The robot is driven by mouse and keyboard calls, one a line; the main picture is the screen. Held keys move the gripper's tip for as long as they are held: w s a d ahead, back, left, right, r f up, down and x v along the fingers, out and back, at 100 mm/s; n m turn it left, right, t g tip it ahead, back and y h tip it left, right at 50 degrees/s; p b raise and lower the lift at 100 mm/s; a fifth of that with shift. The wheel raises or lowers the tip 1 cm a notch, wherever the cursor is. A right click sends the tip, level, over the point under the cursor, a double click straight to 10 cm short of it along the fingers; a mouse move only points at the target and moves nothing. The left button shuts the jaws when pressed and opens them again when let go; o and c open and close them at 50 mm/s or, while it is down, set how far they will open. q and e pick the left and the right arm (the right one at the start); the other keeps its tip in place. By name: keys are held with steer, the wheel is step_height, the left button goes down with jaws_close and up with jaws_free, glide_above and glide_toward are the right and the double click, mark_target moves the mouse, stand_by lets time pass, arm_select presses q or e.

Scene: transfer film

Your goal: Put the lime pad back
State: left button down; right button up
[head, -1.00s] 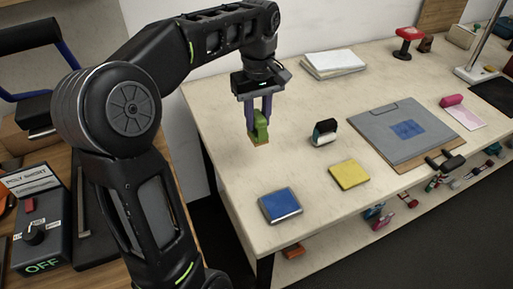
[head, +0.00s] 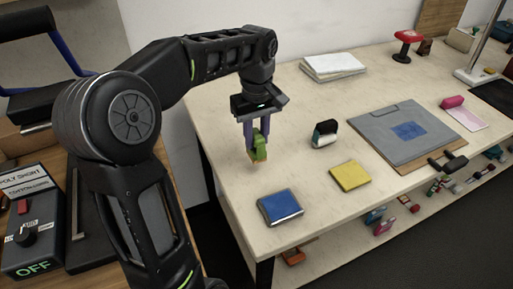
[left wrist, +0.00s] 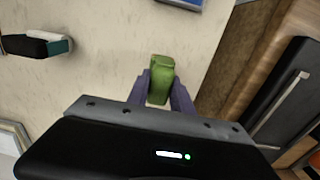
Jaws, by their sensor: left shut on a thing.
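My left gripper (head: 258,140) is shut on a lime-green block-like thing with an orange-brown lower edge, the lime pad (head: 260,148). It is over the left part of the pale table, and I cannot tell whether its underside touches the top. In the left wrist view the lime pad (left wrist: 160,80) sits between the two purple fingers. A blue pad (head: 281,207) lies flat near the front edge, and a yellow pad (head: 350,176) lies flat to its right. My right gripper is not in view.
A black, white and teal block (head: 325,133) stands right of the gripper. A grey clipboard-like board (head: 405,130) lies further right, and a paper stack (head: 333,65) lies at the back. A control box marked OFF (head: 35,230) is at the left. Bare table surrounds the gripper.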

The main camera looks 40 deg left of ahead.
mark_target(257, 148)
arm_select(q)
steer(key=shift+f, duration=1.9)
steer(key=shift+f, duration=0.2)
steer(key=c, duration=1.1)
jaws_free()
steer(key=shift+r, duration=0.15)
